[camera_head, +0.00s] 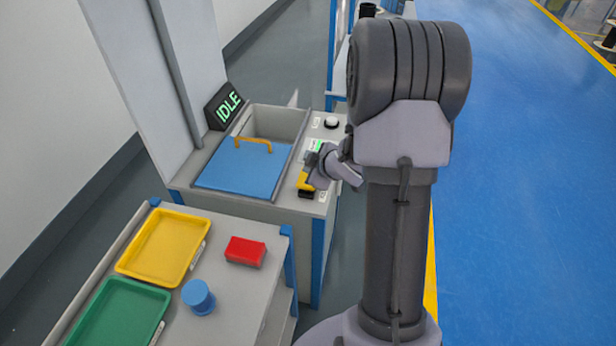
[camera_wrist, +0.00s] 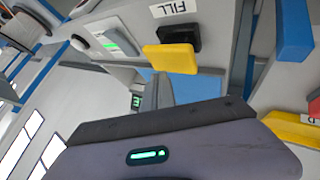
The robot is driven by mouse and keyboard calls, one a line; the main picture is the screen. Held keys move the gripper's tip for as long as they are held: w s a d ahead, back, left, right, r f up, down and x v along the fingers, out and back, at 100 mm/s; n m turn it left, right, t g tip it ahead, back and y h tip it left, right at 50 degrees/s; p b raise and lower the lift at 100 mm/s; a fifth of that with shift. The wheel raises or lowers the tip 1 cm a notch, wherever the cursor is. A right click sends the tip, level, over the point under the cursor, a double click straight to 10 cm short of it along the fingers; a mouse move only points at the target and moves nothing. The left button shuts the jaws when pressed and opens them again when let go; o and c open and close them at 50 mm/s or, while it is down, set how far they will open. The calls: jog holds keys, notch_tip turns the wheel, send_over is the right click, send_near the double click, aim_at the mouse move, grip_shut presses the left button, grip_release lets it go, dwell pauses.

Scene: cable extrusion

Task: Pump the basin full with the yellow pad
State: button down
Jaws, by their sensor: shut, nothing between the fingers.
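The yellow pad (camera_head: 304,180) sits at a black block on the right front of the machine's top. In the wrist view the yellow pad (camera_wrist: 170,58) stands out from the black block (camera_wrist: 181,34), beside a FILL label (camera_wrist: 174,8). My gripper (camera_head: 316,177) is right at the pad; its grey fingers (camera_wrist: 159,80) are shut and empty, ending close to the pad. I cannot tell if they touch it. The basin (camera_head: 270,122) is partly covered by a blue lid (camera_head: 238,170) with a yellow handle; its fill level is not clear.
A display reading IDLE (camera_head: 228,106) stands behind the basin. A front table holds a yellow tray (camera_head: 163,246), green tray (camera_head: 115,315), red block (camera_head: 245,251) and blue cylinder (camera_head: 198,297).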

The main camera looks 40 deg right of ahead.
jog(key=shift+f+b, duration=0.35)
jog(key=shift+f, duration=0.05)
jog(key=shift+f+b, duration=1.2)
jog(key=shift+f, duration=0.2)
dwell(1.2)
dwell(0.3)
jog(key=shift+r+p, duration=1.7)
jog(key=shift+r, duration=0.1)
notch_tip(320, 180, up, 5)
jog(key=p, duration=0.4)
jog(key=shift+r+p, duration=0.1)
jog(key=shift+p, duration=0.3)
